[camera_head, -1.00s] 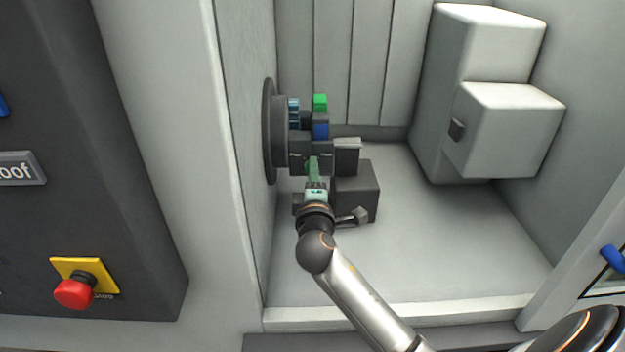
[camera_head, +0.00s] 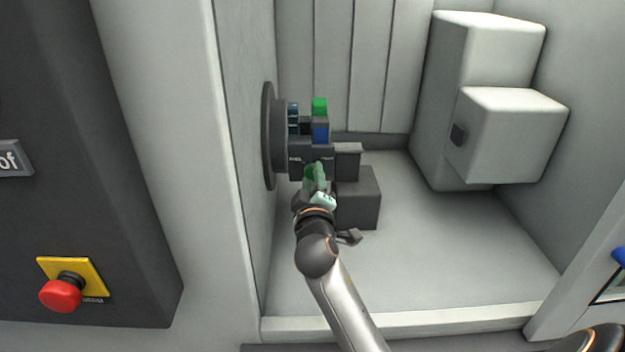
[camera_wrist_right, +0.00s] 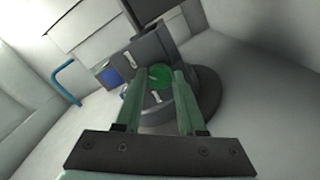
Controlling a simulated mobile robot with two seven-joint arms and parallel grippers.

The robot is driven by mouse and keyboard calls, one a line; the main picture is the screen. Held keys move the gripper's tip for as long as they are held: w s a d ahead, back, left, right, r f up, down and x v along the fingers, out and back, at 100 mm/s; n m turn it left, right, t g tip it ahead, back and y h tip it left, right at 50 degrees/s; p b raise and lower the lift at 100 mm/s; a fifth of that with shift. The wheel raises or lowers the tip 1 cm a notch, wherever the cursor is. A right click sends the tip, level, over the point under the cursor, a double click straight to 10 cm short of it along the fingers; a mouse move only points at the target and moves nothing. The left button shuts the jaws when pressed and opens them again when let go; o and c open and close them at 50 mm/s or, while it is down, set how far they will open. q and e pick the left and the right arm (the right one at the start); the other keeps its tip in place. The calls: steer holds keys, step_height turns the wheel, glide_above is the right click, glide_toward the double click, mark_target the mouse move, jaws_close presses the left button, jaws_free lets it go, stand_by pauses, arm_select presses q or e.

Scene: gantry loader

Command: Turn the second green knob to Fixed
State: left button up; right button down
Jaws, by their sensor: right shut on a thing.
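A green knob (camera_wrist_right: 160,76) sits on a dark grey block of the chuck unit, between the fingertips of my right gripper (camera_wrist_right: 160,82) in the wrist view. My right gripper (camera_head: 314,170) is shut on this knob, with its pale green fingers on either side. In the head view the fingers and wrist cover most of the knob, and its pointer and any labels are too small to read. Another green knob or block (camera_head: 320,105) stands at the top of the unit, above a blue part (camera_head: 320,133). My left gripper is not in view.
A dark round plate (camera_head: 268,135) carries the unit on the left wall. A dark grey box (camera_head: 360,198) sits right of my gripper. White blocks (camera_head: 510,130) stand at the right. A red stop button (camera_head: 61,295) is on the left panel.

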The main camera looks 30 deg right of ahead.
steer(key=c, duration=0.5)
jaws_free()
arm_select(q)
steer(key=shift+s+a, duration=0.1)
